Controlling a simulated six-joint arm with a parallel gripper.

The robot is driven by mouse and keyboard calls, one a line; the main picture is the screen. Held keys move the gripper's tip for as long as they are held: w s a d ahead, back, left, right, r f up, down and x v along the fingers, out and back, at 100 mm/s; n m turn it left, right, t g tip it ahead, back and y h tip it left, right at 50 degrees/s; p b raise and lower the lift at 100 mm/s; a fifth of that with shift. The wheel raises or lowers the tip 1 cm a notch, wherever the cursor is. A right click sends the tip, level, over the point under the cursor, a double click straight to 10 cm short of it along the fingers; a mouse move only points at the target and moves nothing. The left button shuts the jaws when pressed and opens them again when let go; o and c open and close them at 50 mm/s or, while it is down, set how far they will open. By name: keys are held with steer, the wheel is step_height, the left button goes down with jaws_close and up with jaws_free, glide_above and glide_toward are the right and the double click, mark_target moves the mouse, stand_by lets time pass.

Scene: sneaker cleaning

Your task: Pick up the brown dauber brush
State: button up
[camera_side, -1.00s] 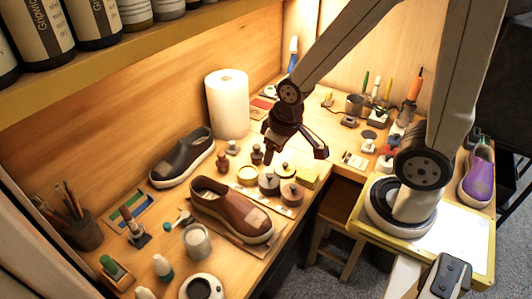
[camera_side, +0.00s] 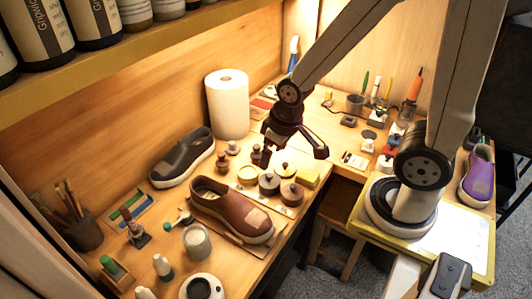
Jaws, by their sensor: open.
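A small reddish-brown dauber brush (camera_side: 222,161) stands upright on the wooden bench, between the grey shoe and the brown shoe. A darker, similar knobbed piece (camera_side: 257,155) stands to its right, close to my gripper's left finger. I cannot tell for certain which of the two is the brown dauber brush. My gripper (camera_side: 293,154) is open and empty, with its fingers spread apart above the back of the bench. It hangs to the right of both small pieces, over the area behind the round tins.
The brown shoe (camera_side: 220,207) lies in front, the grey shoe (camera_side: 180,160) to the left. A paper roll (camera_side: 228,104) stands behind. A jar (camera_side: 197,242) stands at the front.

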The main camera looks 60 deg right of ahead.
steer(key=n+g, duration=0.3)
steer(key=n, duration=1.4)
glide_above(222, 160)
steer(key=f, duration=1.3)
steer(key=shift+d+f, duration=0.2)
steer(key=shift+d, duration=0.1)
steer(key=shift+w+d+f+n, duration=0.15)
steer(key=shift+w+f+n, duration=0.15)
steer(key=shift+n, duration=0.2)
steer(key=shift+f, duration=1.3)
steer(key=shift+f, duration=2.6)
